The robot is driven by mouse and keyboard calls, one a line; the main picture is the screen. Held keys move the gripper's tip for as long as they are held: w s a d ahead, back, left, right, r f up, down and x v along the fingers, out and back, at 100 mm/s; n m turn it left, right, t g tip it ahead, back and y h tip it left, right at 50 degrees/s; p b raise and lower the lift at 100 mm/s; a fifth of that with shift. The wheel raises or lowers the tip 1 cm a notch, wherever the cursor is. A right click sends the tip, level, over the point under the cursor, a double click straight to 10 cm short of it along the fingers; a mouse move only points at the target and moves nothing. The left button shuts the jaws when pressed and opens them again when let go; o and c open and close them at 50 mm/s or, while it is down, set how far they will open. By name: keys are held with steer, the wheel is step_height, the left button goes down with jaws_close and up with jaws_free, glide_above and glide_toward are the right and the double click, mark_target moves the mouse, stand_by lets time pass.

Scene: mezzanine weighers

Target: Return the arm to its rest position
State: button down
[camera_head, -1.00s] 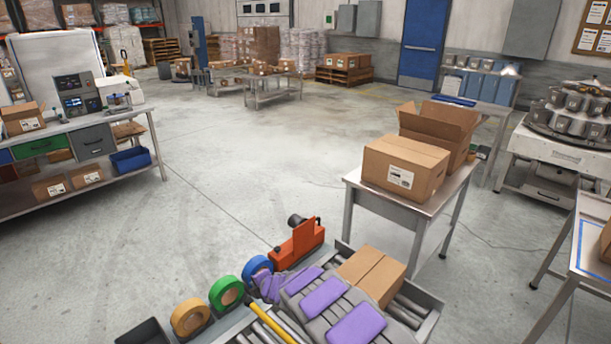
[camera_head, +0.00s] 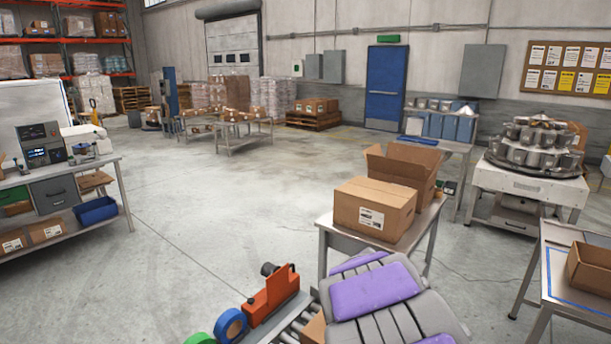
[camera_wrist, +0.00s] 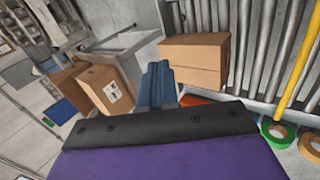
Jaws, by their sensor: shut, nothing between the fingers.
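My arm, grey with purple pads (camera_head: 375,288), shows folded at the bottom centre-right of the head view. My gripper (camera_wrist: 159,72) is in the wrist view, with blue-grey fingers together and nothing between them. It points over the roller conveyor, beside a closed carton (camera_wrist: 195,58) in the picture; whether there is a gap cannot be told. In the head view the fingers are hidden or out of frame.
A steel table carries a closed carton (camera_head: 372,208) and an open carton (camera_head: 400,168) just beyond my arm. A bench (camera_head: 75,175) stands left. The middle floor is clear.

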steer(key=s+d+r+m+g, duration=0.1)
steer(key=s+m+g, duration=0.15)
steer(key=s, duration=0.65)
steer(key=s+d+r+m+g, duration=0.1)
steer(key=s+m, duration=0.2)
steer(key=s, duration=0.5)
steer(key=s+a+m+g+y, duration=0.2)
steer(key=s+a, duration=0.1)
steer(key=s, duration=0.8)
steer(key=s+a+m+g+y, duration=0.1)
steer(key=s+a, duration=0.3)
steer(key=s, duration=0.8)
steer(key=shift+s+a+f+m+g+y, duration=0.3)
steer(key=shift+g+y, duration=0.25)
steer(key=shift+y, duration=0.35)
